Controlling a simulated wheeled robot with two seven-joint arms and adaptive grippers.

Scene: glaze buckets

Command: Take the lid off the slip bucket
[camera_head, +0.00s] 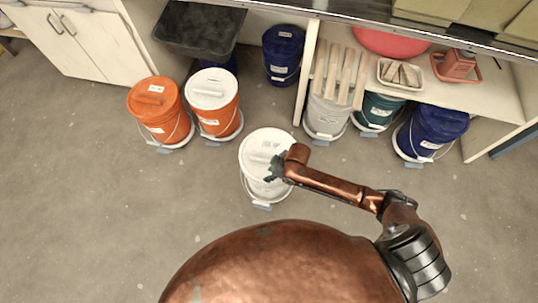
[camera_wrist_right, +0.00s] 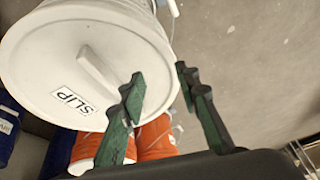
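The slip bucket (camera_head: 252,184) is white and stands upright on the floor in the middle of the head view. Its white lid (camera_head: 258,147) is on; the right wrist view shows the lid (camera_wrist_right: 45,65) with a SLIP label (camera_wrist_right: 72,100) and a raised bar handle (camera_wrist_right: 98,72). My right gripper (camera_head: 274,170) is over the right side of the lid. In the right wrist view its green-padded fingers (camera_wrist_right: 158,76) are apart with nothing between them, one in front of the lid near the handle's end, the other past the rim. My left gripper is not in view.
Two orange buckets (camera_head: 158,110) stand at the back left, one with a white lid (camera_head: 211,88). A shelf unit (camera_head: 490,95) holds trays and a red basin (camera_head: 390,42); more buckets stand beneath it. The floor (camera_head: 90,200) left of the slip bucket is clear.

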